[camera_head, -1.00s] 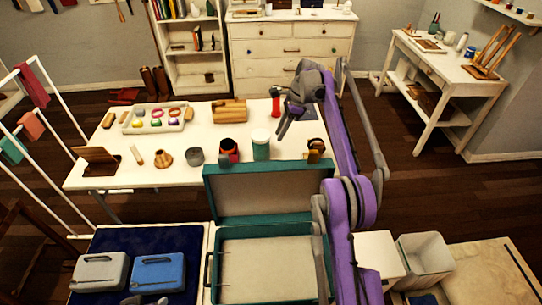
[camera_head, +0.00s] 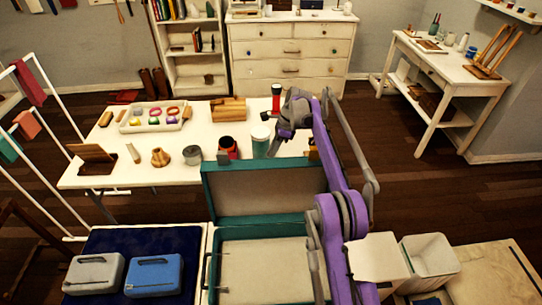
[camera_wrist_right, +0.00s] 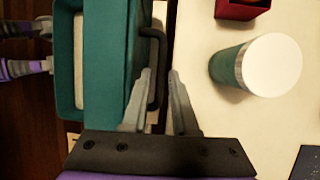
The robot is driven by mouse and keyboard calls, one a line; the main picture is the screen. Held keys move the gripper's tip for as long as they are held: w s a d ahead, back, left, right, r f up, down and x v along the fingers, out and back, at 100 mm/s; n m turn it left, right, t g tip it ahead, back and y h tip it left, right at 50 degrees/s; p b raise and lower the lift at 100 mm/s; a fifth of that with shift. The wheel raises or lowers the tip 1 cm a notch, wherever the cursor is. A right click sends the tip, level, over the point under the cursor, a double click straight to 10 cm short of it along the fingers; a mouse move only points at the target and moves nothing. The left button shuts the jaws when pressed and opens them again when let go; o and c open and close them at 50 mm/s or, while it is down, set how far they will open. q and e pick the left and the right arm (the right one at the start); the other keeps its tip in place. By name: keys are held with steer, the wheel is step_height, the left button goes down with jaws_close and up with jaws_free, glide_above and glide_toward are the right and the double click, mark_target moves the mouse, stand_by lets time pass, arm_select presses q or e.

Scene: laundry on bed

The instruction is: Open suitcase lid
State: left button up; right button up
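The teal suitcase (camera_head: 222,258) lies open on the bed, its pale-lined lid (camera_head: 262,190) standing about upright at the back. My right gripper (camera_head: 277,147) is just above and behind the lid's top edge, pointing down. In the right wrist view, its two grey fingers (camera_wrist_right: 160,85) are apart beside the teal lid (camera_wrist_right: 108,65). My left gripper does not show.
A white table (camera_head: 125,182) with a teal-and-white cup (camera_head: 261,140) and other small things stands close behind the lid. A grey case (camera_head: 95,273) and a blue case (camera_head: 153,276) lie left of the suitcase. A white bin (camera_head: 430,258) stands at right.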

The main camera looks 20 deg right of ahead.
steer(key=shift+f, duration=0.2)
jaws_close()
stand_by(1.4)
